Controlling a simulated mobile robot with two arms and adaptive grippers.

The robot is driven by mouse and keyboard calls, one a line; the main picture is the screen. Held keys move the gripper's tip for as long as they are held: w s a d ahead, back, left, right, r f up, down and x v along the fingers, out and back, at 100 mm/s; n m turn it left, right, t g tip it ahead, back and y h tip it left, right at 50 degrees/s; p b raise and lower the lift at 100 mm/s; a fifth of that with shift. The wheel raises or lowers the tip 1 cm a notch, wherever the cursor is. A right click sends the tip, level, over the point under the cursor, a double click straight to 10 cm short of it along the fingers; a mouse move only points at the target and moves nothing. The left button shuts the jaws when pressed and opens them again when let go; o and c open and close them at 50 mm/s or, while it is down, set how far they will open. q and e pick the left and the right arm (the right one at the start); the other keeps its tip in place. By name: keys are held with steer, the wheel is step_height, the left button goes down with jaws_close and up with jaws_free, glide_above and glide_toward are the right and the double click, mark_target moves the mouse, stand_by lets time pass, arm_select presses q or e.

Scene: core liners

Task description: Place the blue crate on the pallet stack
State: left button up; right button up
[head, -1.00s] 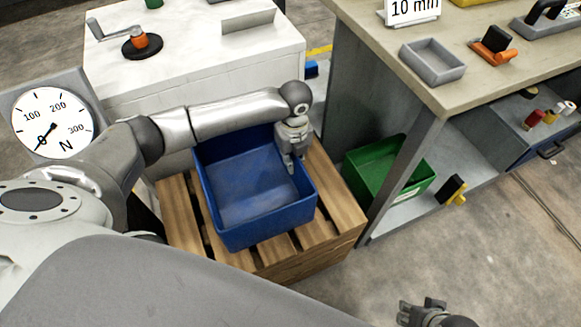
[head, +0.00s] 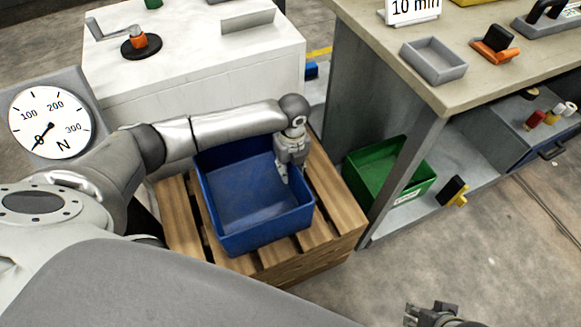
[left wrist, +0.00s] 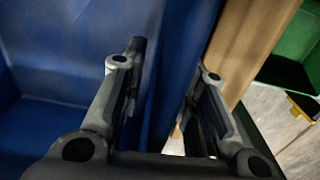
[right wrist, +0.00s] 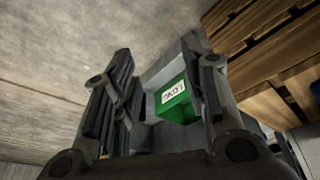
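The blue crate (head: 268,234) sits upright and looks empty, on the wooden pallet stack (head: 338,200) in the head view. Slats show along its right and front sides; its underside is hidden. My left gripper (head: 289,172) is at the crate's right wall, pointing down. In the left wrist view its fingers (left wrist: 168,65) stand apart with the blue wall (left wrist: 172,85) between them; a gap shows beside the right finger. My right gripper (head: 430,312) is at the bottom edge of the head view. Its fingers (right wrist: 168,70) are spread and empty in the right wrist view.
A green bin (head: 380,178) stands on the workbench's lower shelf, right of the pallet. A white-topped cabinet (head: 190,60) is behind the crate. The workbench (head: 390,65) rises close on the right. Floor (head: 440,255) is clear at the lower right.

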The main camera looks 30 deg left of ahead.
arm_select(q)
steer(key=shift+r, duration=0.1)
steer(key=shift+r, duration=0.6)
step_height(320, 180, up, 9)
steer(key=p, duration=0.2)
steer(key=shift+w+d+r+p, duration=0.1)
steer(key=shift+w+p, duration=0.05)
steer(key=shift+p, duration=0.25)
steer(key=shift+r, duration=0.85)
arm_select(e)
step_height(320, 180, down, 11)
steer(key=shift+r+g, duration=0.15)
steer(key=shift+g, duration=0.15)
steer(key=shift+a, duration=0.15)
steer(key=shift+c, duration=0.5)
